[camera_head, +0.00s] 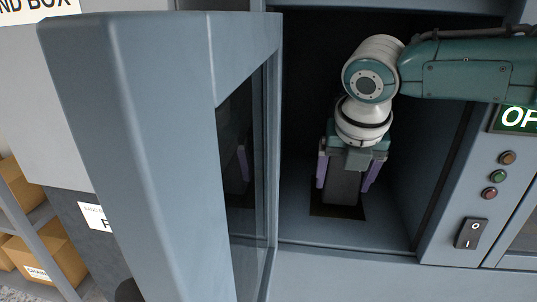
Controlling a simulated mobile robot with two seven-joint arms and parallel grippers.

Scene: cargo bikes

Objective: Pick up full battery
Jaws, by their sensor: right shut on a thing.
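My right gripper (346,174) reaches down into the open compartment of a grey cabinet. Its two purple fingers are shut on a dark grey upright block, which I take to be the battery (342,188). The battery's lower end is at a dark patch (337,211) on the compartment floor; I cannot tell whether it touches it. The battery's top is hidden by the gripper. No charge mark on it can be read. My left gripper is not in view.
The cabinet door (165,150) with a dark window stands open at the left. The compartment walls are close around my right arm. Buttons (493,177) and a rocker switch (471,233) are on the right panel. Cardboard boxes (45,260) sit on a shelf at the far left.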

